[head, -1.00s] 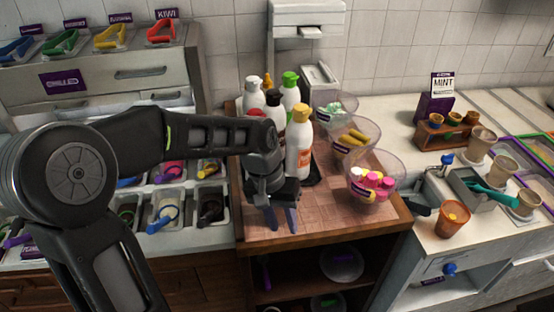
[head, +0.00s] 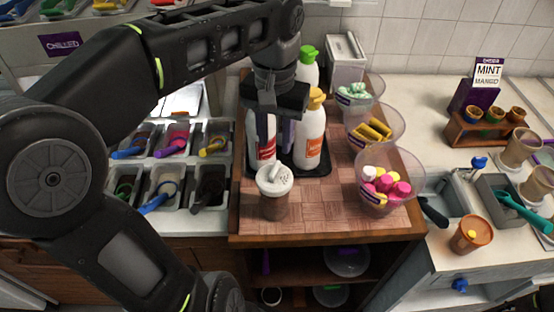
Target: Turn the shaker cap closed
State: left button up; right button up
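The shaker (head: 273,203) stands upright on the wooden board near its front left. Its body is brownish and see-through. Its white cap (head: 275,178) has small dark holes and a raised tab on top. My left gripper (head: 279,140) points down above and behind the shaker, in front of the bottles, and does not touch the cap. Its fingers look apart with nothing held between them, though they are partly lost against the bottles. My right gripper is not in view.
Sauce bottles (head: 311,138) stand on a dark tray close behind the gripper. Clear bowls of toppings (head: 390,190) line the board's right side. Topping bins (head: 165,187) lie to the left. The board (head: 320,215) is bare right of the shaker.

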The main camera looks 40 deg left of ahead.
aim_at(275, 168)
pick_arm(q)
jog(key=shift+f+b, duration=0.65)
jog(key=shift+f, duration=0.05)
notch_tip(275, 168, down, 5)
jog(key=b, duration=0.4)
jog(key=shift+r, duration=0.2)
jog(key=shift+f, duration=0.15)
jog(key=shift+f+p, duration=0.3)
jog(key=shift+f, duration=0.4)
jog(key=shift+c, duration=0.5)
grip_shut()
